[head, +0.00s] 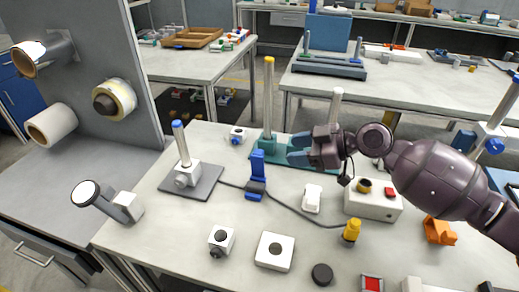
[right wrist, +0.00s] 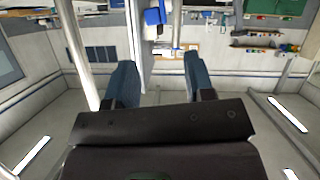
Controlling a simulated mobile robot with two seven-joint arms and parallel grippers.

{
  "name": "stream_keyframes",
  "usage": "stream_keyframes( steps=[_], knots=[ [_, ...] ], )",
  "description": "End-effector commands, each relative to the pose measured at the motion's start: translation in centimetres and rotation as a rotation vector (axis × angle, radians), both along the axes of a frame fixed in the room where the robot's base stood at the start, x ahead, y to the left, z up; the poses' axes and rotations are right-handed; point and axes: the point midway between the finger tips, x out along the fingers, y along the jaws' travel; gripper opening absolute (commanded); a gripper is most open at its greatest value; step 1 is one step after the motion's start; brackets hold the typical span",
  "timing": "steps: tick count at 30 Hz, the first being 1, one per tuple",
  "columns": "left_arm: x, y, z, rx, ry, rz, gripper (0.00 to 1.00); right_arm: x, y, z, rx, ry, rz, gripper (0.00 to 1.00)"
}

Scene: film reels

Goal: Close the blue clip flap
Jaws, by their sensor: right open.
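The blue clip (head: 256,188) is on the pale table near its middle in the head view, over a dark cable. Its blue flap (head: 257,162) stands upright, so the clip is open. My right gripper (head: 292,150) is to the right of the flap, above the table, with its blue fingers pointing left toward it. The fingers are apart with nothing between them, and they look clear of the flap. The right wrist view shows both fingers (right wrist: 161,82) spread. I cannot make out the clip there. My left gripper is out of view.
A post on a grey base (head: 191,182) stands left of the clip. A green stand with a yellow-topped post (head: 268,95) is behind it. A white block (head: 312,198) and a box with a red button (head: 374,206) lie right. The cable reaches a yellow plug (head: 351,231).

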Motion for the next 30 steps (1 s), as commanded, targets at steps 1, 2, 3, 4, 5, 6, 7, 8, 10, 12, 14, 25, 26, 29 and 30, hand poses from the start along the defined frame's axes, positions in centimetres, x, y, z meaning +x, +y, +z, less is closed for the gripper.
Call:
stream_keyframes(
  steps=[1,2,3,4,5,6,7,8,10,12,14,25,26,29,30],
  knots=[
    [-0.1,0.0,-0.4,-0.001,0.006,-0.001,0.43,0.5,-0.1,-0.5,0.002,0.003,-0.002,0.49],
    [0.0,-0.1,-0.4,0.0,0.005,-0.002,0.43,0.6,-0.1,-0.4,0.004,0.002,-0.003,0.49],
    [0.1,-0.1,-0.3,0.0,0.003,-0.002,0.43,0.7,0.0,-0.3,0.006,0.001,-0.003,0.49],
    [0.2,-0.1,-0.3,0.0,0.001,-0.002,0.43,0.8,0.2,-0.3,0.006,-0.001,-0.003,0.49],
    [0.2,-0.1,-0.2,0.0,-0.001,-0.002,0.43,0.9,0.3,-0.3,0.007,-0.002,-0.002,0.49],
    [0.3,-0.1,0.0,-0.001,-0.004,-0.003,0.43,1.0,0.7,-0.3,0.008,-0.003,-0.001,0.49],
    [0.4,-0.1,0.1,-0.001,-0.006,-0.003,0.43,1.0,1.0,-0.3,0.008,-0.002,-0.001,0.49],
    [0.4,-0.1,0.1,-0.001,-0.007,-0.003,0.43,1.1,1.3,-0.5,0.009,-0.003,0.0,0.49],
    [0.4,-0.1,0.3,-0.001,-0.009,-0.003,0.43,1.3,2.2,-0.8,0.008,-0.004,-0.002,0.49],
    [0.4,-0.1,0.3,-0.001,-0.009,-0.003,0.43,1.6,3.3,-1.2,0.008,-0.004,-0.001,0.49],
    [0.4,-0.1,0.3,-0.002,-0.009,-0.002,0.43,1.9,4.3,-1.7,0.008,-0.004,-0.001,0.49],
    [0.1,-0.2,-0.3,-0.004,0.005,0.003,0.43,3.1,8.8,-3.7,0.007,-0.002,-0.002,0.49],
    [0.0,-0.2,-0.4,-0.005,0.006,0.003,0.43,3.1,9.0,-3.8,0.007,-0.002,-0.002,0.49],
    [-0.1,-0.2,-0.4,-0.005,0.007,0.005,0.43,3.2,9.4,-4.0,0.007,-0.002,-0.002,0.49],
    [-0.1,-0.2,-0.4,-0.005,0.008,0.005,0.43,3.3,9.5,-4.1,0.006,-0.002,-0.003,0.49]
  ],
)
